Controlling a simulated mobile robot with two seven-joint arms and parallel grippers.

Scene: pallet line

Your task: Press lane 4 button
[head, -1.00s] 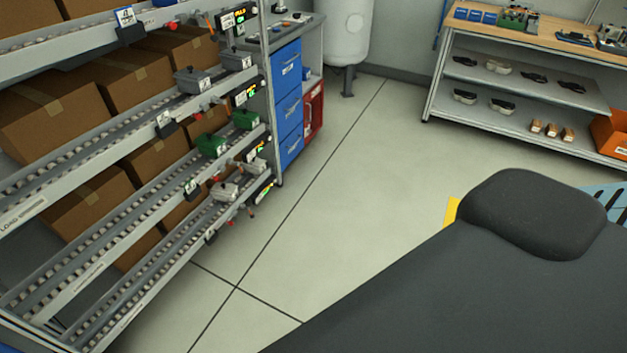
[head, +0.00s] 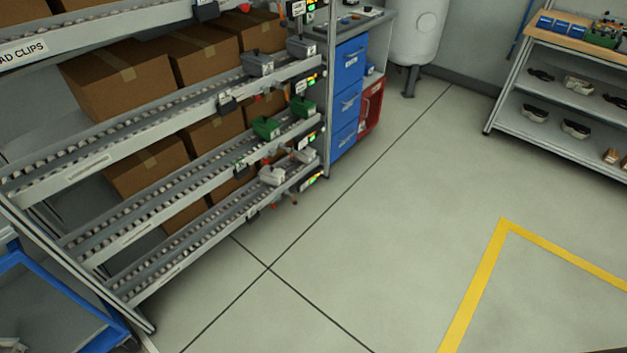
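A sloped flow rack (head: 195,177) with several roller lanes fills the left of the head view. Small lit displays with green and orange marks stand at the right ends of its lanes; they include an upper one (head: 311,83), a middle one (head: 309,137) and a low one (head: 311,180). The lane numbers and the lane 4 button are too small to tell apart. Grey parts (head: 258,65) and green parts (head: 266,128) sit near the lane ends. Neither of my grippers is in view.
A cabinet with blue drawers (head: 347,103) and a red container (head: 371,104) stands beyond the rack. A bench with shelves (head: 560,100) is at the upper right. A blue-framed item (head: 88,290) is at the lower left. The middle floor is clear, with a yellow line (head: 484,270).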

